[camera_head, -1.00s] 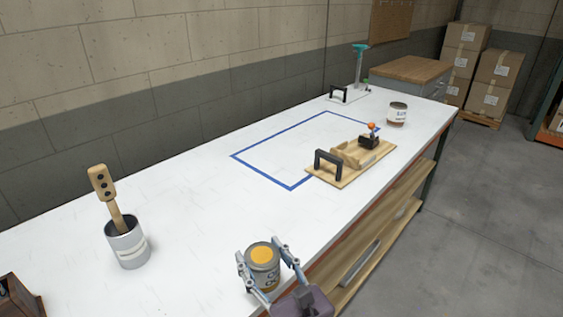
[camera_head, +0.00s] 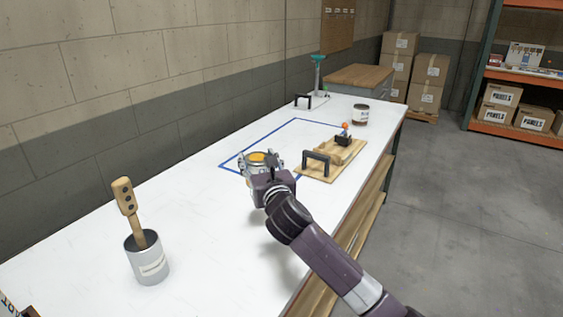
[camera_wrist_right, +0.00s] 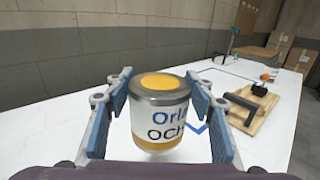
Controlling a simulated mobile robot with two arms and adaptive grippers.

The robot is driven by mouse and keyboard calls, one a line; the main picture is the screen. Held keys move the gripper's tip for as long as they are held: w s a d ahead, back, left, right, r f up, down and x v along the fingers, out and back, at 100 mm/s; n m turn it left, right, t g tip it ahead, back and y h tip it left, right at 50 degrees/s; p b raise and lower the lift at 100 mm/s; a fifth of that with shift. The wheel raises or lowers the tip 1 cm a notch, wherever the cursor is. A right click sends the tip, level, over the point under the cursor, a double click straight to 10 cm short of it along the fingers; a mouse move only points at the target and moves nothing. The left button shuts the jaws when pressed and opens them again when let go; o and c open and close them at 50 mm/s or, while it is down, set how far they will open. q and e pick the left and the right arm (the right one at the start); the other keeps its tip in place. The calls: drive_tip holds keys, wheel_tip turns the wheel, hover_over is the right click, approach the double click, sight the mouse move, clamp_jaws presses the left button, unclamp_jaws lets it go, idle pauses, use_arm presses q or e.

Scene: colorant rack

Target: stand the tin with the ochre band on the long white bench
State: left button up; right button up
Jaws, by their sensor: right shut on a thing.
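The tin with the ochre band (camera_wrist_right: 160,110) is upright, with an ochre disc on its lid and lettering on its white label. In the head view the tin (camera_head: 260,158) shows above the bench, partly hidden by my gripper. My right gripper (camera_head: 262,163) is shut on the tin, one finger on each side; it also shows in the right wrist view (camera_wrist_right: 160,108). The long white bench (camera_head: 205,235) runs from front left to back right. Whether the tin's base touches the bench I cannot tell. My left gripper is not in view.
A wooden board with a black handle (camera_head: 330,163) lies right of the tin. A blue taped outline (camera_head: 268,131) is on the bench around the tin's area. A grey pot with a wooden paddle (camera_head: 148,260) stands front left. Another tin (camera_head: 361,114) stands farther back.

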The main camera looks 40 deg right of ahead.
drive_tip(key=shift+m+h, duration=0.3)
drive_tip(key=shift+h, duration=0.2)
drive_tip(key=d+r, duration=0.1)
drive_tip(key=w+d+r, duration=0.1)
drive_tip(key=d+r, duration=0.1)
drive_tip(key=shift+w, duration=0.2)
drive_tip(key=shift+w+d+f+b, duration=0.15)
drive_tip(key=shift+f+b, duration=0.6)
drive_tip(key=shift+f, duration=4.1)
drive_tip(key=shift+s+d+f+b, duration=0.15)
drive_tip(key=shift+f+b, duration=0.55)
drive_tip(key=shift+f, duration=4.15)
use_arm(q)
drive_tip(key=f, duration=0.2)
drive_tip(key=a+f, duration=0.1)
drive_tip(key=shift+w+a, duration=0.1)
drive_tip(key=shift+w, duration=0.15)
use_arm(e)
drive_tip(key=shift+w, duration=0.1)
drive_tip(key=shift+f, duration=0.15)
drive_tip(key=o, duration=1.2)
drive_tip(key=shift+o, duration=0.2)
